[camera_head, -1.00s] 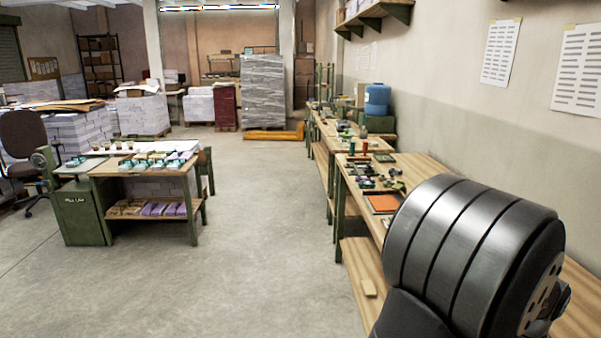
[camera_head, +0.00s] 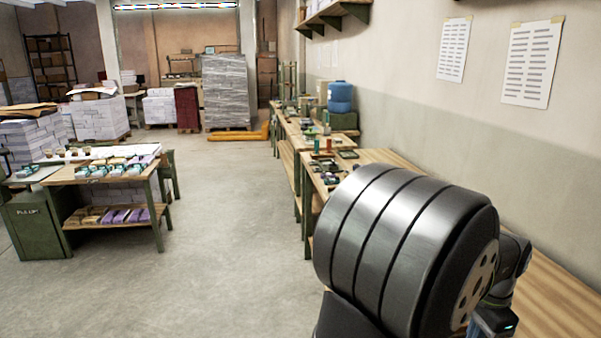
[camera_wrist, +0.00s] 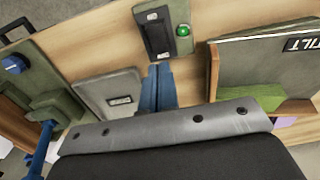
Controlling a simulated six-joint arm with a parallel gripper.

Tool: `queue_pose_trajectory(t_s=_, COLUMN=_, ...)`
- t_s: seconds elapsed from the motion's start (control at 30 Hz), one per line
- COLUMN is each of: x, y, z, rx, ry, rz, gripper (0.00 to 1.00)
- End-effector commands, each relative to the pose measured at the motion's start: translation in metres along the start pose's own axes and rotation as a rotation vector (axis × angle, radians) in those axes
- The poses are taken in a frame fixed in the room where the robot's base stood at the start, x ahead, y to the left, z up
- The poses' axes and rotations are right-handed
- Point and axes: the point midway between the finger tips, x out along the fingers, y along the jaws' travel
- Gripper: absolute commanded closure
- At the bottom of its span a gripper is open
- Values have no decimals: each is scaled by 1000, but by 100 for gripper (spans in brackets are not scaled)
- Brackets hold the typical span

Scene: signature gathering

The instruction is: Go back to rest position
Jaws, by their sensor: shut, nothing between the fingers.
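My gripper (camera_wrist: 158,88) shows in the wrist view as two blue fingers close together, with nothing between them. The fingers are over a wooden bench top (camera_wrist: 90,45), and I cannot tell their exact height above it. A dark panel with a green button (camera_wrist: 183,31) lies just beyond the fingertips. A grey labelled box (camera_wrist: 112,95) is to the left of the fingers. My gripper cannot be made out in the head view, where my dark ribbed arm part covers the lower right.
In the wrist view, a grey-green case (camera_wrist: 262,62) is at the right and a blue-knobbed device (camera_wrist: 15,63) at the left. In the head view, workbenches (camera_head: 378,157) run along the right wall. A green table (camera_head: 110,172) stands at the left, with clear floor (camera_head: 215,230) between.

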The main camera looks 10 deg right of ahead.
Motion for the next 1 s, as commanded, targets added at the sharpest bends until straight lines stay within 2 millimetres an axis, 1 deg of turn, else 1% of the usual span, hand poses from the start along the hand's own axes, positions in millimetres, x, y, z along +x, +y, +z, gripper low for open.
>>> queue_pose_trajectory(t_s=0.03, x=-11, y=0, z=-1, rx=0, ry=4, rz=-3, gripper=100)
queue_pose_trajectory(t_s=0.1, x=-26, y=0, z=-1, rx=0, ry=4, rz=-3, gripper=100)
queue_pose_trajectory(t_s=0.4, x=-76, y=-2, z=20, rx=-4, ry=72, rz=-1, gripper=100)
queue_pose_trajectory(t_s=0.63, x=-111, y=-1, z=37, rx=-2, ry=123, rz=-2, gripper=100)
queue_pose_trajectory(t_s=0.67, x=-112, y=0, z=38, rx=0, ry=125, rz=-1, gripper=100)
queue_pose_trajectory(t_s=0.7, x=-101, y=0, z=37, rx=1, ry=119, rz=2, gripper=100)
queue_pose_trajectory(t_s=0.8, x=-88, y=0, z=35, rx=1, ry=120, rz=2, gripper=100)
queue_pose_trajectory(t_s=1.0, x=-77, y=0, z=33, rx=0, ry=122, rz=0, gripper=100)
